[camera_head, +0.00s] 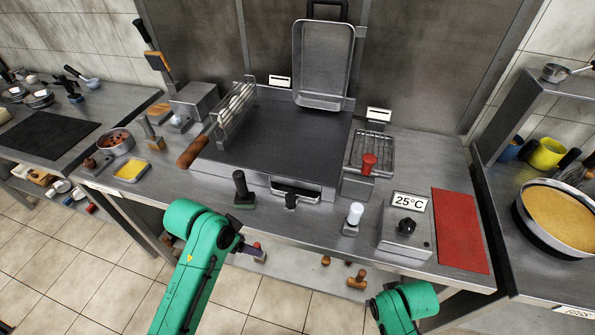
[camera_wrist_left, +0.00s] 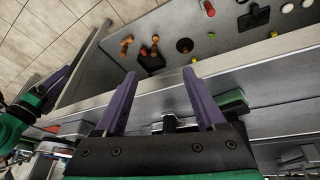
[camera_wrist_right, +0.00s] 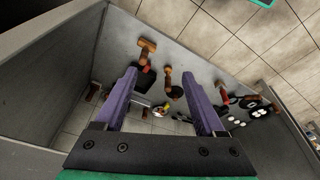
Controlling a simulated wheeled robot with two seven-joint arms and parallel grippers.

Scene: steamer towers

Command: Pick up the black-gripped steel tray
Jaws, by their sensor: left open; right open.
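The steel tray (camera_head: 322,62) is a rectangular, shallow pan with a black grip at its top edge. It stands upright against the back wall behind the dark griddle, in the upper middle of the head view. Neither wrist view shows it. My left gripper (camera_head: 253,252) is at the front edge of the counter, far from the tray. Its purple fingers are apart and empty in the left wrist view (camera_wrist_left: 165,100). My right gripper's fingers are apart and empty in the right wrist view (camera_wrist_right: 160,100). In the head view only part of the right arm shows, at the bottom right.
The griddle (camera_head: 290,128) fills the middle of the counter. A wire basket (camera_head: 236,108) with a wooden handle lies on its left side. A wire rack (camera_head: 370,152), red-knobbed block (camera_head: 368,164), temperature box (camera_head: 405,230) and red mat (camera_head: 460,230) are to the right. A lower shelf holds small tools.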

